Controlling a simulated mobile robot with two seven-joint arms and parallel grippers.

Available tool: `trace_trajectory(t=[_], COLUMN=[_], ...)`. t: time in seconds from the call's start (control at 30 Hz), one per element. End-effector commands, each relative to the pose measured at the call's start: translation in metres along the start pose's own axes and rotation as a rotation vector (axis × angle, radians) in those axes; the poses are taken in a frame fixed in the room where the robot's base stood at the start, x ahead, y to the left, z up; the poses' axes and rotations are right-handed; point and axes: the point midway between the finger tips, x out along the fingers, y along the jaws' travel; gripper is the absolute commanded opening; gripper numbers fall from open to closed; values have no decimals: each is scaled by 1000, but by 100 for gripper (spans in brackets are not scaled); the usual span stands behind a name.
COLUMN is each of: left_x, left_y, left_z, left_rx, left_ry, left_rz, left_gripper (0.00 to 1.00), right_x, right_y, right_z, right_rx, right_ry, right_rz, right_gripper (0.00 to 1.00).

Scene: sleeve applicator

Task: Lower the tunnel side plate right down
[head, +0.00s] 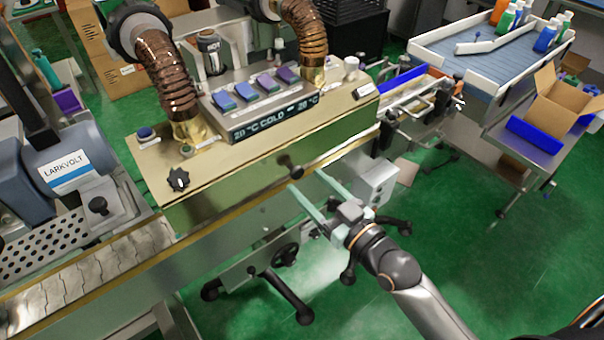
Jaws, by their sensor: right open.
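The tunnel (215,140) is a cream-gold housing with a display reading "20 °C COLD - 20 °C". Its side plate (235,198) is the long panel on the near side, above the conveyor's brass-coloured edge. A small dark knob (297,172) sits on the plate's near face. My right gripper (306,181) reaches in from the lower right, its two pale green fingers apart and empty. The fingertips are close to the knob, just below and right of it; I cannot tell whether they touch. How far the plate stands above its lowest position is unclear. My left gripper is out of view.
Two ribbed copper hoses (167,80) rise from the tunnel top. A grey-blue LARKVOLT motor (62,170) and the chain conveyor (70,295) are at left. A handwheel (285,256) and support legs stand below. A bottle table (478,55) and open carton (565,103) are at right.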

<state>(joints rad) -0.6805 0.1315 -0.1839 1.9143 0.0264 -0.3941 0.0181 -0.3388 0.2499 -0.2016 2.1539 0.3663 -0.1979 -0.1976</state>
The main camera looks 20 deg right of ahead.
Motion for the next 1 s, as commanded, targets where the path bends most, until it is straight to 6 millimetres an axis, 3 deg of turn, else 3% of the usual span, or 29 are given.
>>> trace_trajectory(t=[0.23,0.6,1.0], left_x=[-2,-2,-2], left_y=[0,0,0], left_z=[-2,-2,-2], left_rx=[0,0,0], left_ry=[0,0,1], left_rz=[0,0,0], left_gripper=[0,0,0], right_x=[25,30,29], right_y=[0,0,0], right_z=[0,0,0], right_rx=[1,1,1], right_ry=[1,0,0], right_rz=[0,0,0], right_gripper=[66,66,21])
